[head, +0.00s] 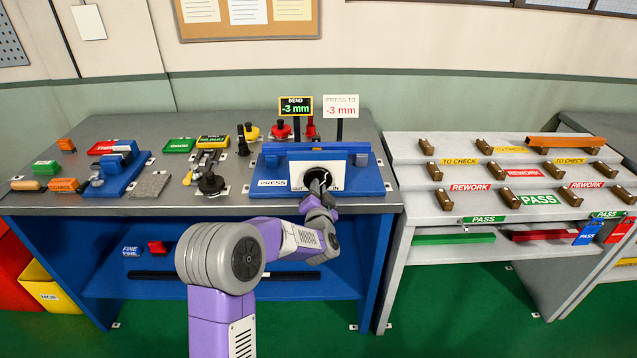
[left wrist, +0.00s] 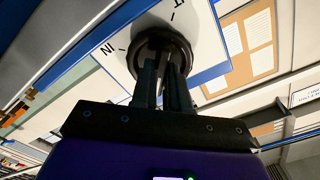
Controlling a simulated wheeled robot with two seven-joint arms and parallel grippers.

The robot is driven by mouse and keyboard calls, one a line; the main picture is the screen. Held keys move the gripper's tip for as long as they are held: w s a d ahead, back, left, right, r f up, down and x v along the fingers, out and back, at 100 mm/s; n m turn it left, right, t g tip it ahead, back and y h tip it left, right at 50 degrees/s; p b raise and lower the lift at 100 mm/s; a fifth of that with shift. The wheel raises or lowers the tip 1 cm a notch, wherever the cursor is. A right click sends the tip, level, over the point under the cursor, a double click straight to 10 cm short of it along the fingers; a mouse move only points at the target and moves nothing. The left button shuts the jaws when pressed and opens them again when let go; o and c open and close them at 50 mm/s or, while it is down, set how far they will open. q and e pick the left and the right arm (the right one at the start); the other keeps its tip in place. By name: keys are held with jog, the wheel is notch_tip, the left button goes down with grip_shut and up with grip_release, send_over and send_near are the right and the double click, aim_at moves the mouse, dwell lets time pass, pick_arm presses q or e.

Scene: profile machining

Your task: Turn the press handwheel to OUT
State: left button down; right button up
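The press (head: 275,174) is a blue fixture with a white front panel at the right end of the grey bench. Its dark handwheel (head: 317,176) sits on that panel, between markings that read OUT and IN, partly hidden by my gripper. My left gripper (head: 320,190) reaches up to the wheel from below. In the left wrist view, the fingers of my left gripper (left wrist: 165,75) are close together at the black handwheel (left wrist: 158,45) and appear closed on its near part. The contact itself is dark. My right gripper is not in view.
A display (head: 295,107) reads BEND -3 mm beside a sign (head: 341,106) reading PRESS TO -3 mm. A dark clamp (head: 210,182) and a blue vise (head: 117,170) stand to the left. A stepped grey rack (head: 415,150) with brown supports is on the right.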

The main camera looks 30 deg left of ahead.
pick_arm(q)
jog(key=n+b, duration=0.4)
jog(key=shift+n, duration=0.3)
dwell(0.3)
jog(key=shift+n+b, duration=1)
jog(key=shift+n, duration=1.3)
